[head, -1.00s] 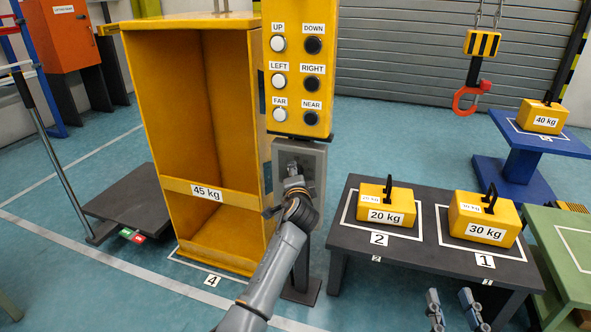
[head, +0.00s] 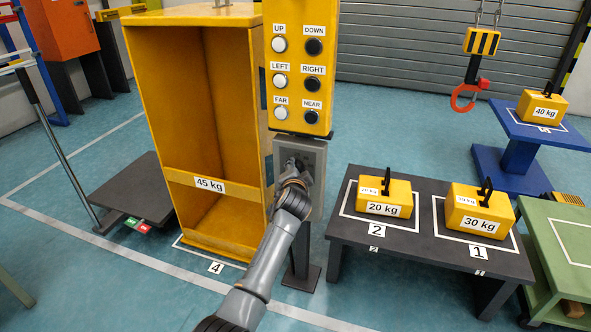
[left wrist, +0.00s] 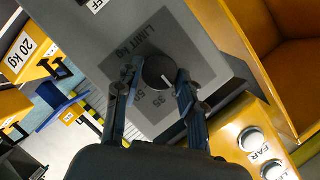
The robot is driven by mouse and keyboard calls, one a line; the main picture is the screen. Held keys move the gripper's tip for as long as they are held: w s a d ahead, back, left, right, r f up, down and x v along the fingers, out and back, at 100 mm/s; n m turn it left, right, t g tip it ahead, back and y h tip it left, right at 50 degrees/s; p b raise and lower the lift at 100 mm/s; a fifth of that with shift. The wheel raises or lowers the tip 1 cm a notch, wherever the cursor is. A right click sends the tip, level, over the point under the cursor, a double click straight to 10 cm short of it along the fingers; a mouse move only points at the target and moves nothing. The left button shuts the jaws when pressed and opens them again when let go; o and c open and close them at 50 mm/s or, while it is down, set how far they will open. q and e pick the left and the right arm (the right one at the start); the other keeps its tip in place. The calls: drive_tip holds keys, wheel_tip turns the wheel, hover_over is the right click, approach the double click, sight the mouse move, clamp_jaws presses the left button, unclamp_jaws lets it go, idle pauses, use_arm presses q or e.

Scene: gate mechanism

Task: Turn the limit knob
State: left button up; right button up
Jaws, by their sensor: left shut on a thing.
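My left gripper (left wrist: 157,82) is shut on the knob, with one finger at each side. In the head view, my left gripper (head: 297,171) is at the face of the grey limit box (head: 314,199) below the yellow button panel and hides most of the knob. My right gripper is not in view.
The yellow button panel (head: 297,102) hangs just above the box. A yellow 45 kg cabinet (head: 208,182) stands close on its left. A dark table (head: 349,228) with 20 kg and 30 kg weights is on the right. A red hook (head: 466,98) hangs at the back.

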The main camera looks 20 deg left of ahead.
use_arm(q)
drive_tip(key=shift+f, duration=0.1)
drive_tip(key=o, duration=1.2)
drive_tip(key=shift+c, duration=0.2)
drive_tip(key=v, duration=1.2)
